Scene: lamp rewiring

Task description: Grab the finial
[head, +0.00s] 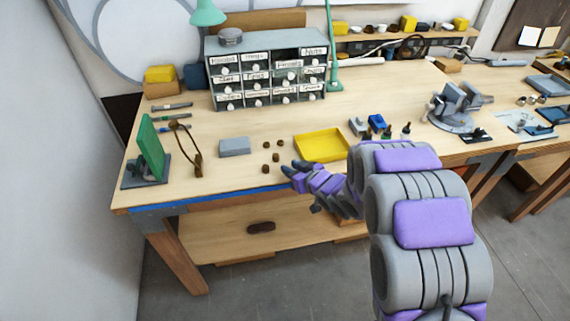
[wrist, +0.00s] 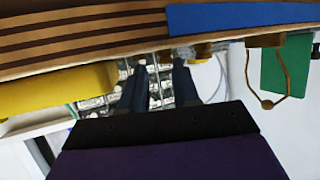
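Several small dark brown knobs (head: 276,157) stand in a loose cluster near the front edge of the workbench; I cannot tell which is the finial. My gripper (head: 296,168) is at the bench's front edge, just right of the cluster and in front of the yellow tray. In the wrist view my gripper (wrist: 157,78) shows two dark fingers apart with nothing between them. That view looks upside down, with the bench edge across the top. A brown knob (wrist: 201,52) shows just beyond the fingers, partly hidden by the edge.
The yellow tray (head: 322,146) is behind my gripper. A grey block (head: 235,147), a looped brown wire frame (head: 191,152) and a green board on a stand (head: 151,149) are to the left. A labelled drawer cabinet (head: 267,77) stands behind. The mid-left bench top is mostly clear.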

